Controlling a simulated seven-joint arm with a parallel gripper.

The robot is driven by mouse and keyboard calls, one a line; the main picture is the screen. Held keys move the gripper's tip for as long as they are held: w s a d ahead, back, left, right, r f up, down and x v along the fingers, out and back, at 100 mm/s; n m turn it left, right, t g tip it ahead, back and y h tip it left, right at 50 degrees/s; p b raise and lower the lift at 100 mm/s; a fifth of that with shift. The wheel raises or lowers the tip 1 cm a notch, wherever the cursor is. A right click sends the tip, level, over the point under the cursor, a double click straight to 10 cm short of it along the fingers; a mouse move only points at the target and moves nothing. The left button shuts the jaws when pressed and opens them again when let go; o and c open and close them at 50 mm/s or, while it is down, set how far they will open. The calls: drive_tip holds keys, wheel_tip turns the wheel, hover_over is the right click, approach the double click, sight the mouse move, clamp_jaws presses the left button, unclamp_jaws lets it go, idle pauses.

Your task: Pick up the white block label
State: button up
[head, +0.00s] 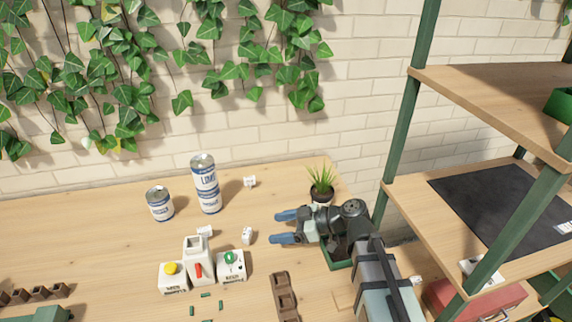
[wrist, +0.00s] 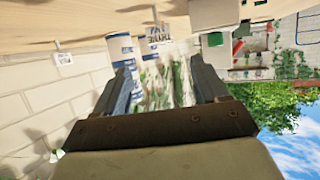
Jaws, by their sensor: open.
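Several small white blocks lie on the wooden table. One white block (head: 250,181) is at the back near the wall, right of the tall can. A second white block (head: 247,235) is in the middle, left of my gripper (head: 283,227), and a third (head: 205,231) is partly behind the white dispenser. I cannot tell which is the label. My gripper is open and empty, its blue fingers pointing left, apart from the blocks. In the wrist view the open fingers (wrist: 163,85) frame cans and leaves beyond them; a white block (wrist: 64,58) shows at the left.
A short can (head: 159,204) and a taller can stack (head: 206,186) stand at the back. White button boxes (head: 173,278) (head: 231,266) flank the dispenser (head: 199,262). A potted plant (head: 321,185) stands behind my gripper. A brown tray (head: 284,298) lies in front; a shelf (head: 470,205) is right.

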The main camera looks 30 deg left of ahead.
drive_tip(key=c, duration=0.4)
drive_tip(key=shift+o, duration=0.2)
wheel_tip(320, 180, up, 13)
drive_tip(key=n+t+h, duration=0.6)
drive_tip(key=h, duration=0.7)
hover_over(204, 229)
drive_tip(key=shift+g, duration=0.3)
drive_tip(key=f, duration=1.4)
drive_tip(key=shift+w, duration=0.3)
drive_tip(key=shift+s+f, duration=0.15)
drive_tip(key=shift+f, duration=1.2)
drive_tip(key=shift+s+f, duration=0.1)
drive_tip(key=shift+f, duration=1.25)
